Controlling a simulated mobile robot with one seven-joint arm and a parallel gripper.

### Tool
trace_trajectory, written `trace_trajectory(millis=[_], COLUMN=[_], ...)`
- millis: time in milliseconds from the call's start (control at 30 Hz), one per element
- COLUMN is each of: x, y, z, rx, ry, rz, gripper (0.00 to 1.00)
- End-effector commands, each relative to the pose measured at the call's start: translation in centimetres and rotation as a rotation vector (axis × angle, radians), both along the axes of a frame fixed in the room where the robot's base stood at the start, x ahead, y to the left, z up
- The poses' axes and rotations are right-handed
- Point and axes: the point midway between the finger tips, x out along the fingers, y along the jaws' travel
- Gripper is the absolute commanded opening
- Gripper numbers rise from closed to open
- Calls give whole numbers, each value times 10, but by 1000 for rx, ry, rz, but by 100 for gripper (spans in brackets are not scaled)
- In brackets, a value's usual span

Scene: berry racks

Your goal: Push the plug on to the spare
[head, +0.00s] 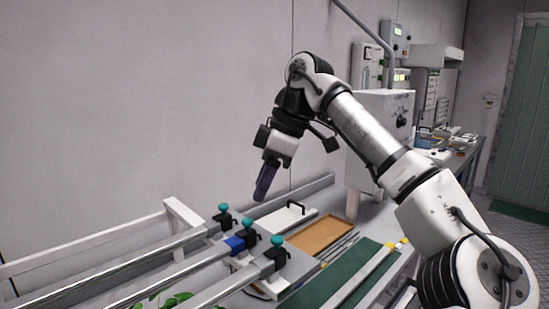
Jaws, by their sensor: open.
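My gripper (264,183) hangs from my arm in the upper middle of the head view, pointing down. Its dark purple fingers are seen nearly edge-on, open, with nothing visibly held. It is in the air above and to the right of three rail ends with black fittings and teal knobs. These are the back fitting (224,217), the middle fitting (249,238) and the front fitting (275,258). A blue collar (235,244) is on the middle rail beside its fitting. I cannot tell which parts are the plug and the spare.
A white lid with a black handle (290,215), a brown tray (325,234) and a green mat (332,285) lie on the bench right of the fittings. A white post (186,217) stands behind the rails. Green leaves (165,301) show below. Control boxes (383,118) stand behind my arm.

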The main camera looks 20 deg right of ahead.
Motion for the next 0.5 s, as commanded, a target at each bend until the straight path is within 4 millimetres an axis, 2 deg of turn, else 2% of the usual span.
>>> trace_trajectory(millis=[33, 200, 300, 500], x=[-2, -7, -9, -11], y=[-4, -15, -19, -22], z=[12, 42, 52, 61], rx=[0, 1, 0, 1], ry=[-3, -1, 0, 1], rz=[-3, -1, -1, 2], gripper=[43, 43, 43, 43])
